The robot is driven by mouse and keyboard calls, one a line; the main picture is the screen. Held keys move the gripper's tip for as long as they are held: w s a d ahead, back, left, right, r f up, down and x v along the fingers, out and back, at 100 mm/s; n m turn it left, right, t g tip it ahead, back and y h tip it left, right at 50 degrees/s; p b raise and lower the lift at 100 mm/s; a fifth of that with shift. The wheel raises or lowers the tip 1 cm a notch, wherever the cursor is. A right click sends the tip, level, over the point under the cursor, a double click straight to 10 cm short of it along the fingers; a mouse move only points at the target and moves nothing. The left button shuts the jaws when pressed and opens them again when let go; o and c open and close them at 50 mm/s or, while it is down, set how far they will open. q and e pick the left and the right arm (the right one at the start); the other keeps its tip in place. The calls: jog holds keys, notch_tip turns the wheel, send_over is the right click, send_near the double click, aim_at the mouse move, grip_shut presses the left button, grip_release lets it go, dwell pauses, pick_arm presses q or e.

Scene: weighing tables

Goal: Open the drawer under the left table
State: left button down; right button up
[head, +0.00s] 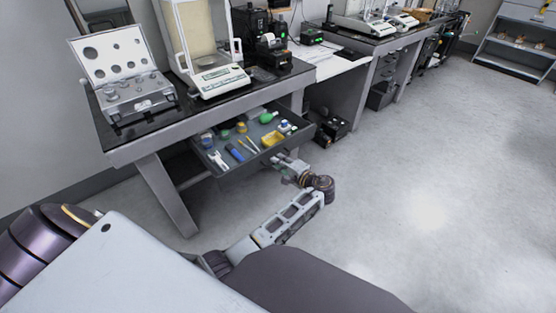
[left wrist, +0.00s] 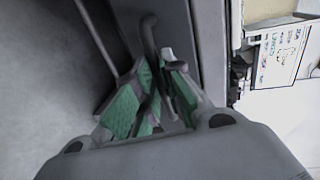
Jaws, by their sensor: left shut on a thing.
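The drawer (head: 235,172) under the left table (head: 150,148) is pulled out, and its contents show from above. My left gripper (head: 284,163) is at the drawer's front face, low and to the right of its middle. In the left wrist view, my left gripper (left wrist: 158,85) has its green-padded fingers closed around the curved grey handle (left wrist: 149,36) on the drawer front. The fingers hide part of the handle. My right gripper is not in view.
A balance (head: 218,82) and an open weight case (head: 130,92) stand on the left table. Black boxes (head: 332,128) sit on the floor to the right. The floor in front is clear.

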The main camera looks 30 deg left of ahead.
pick_arm(q)
jog(key=c, duration=1.5)
grip_release()
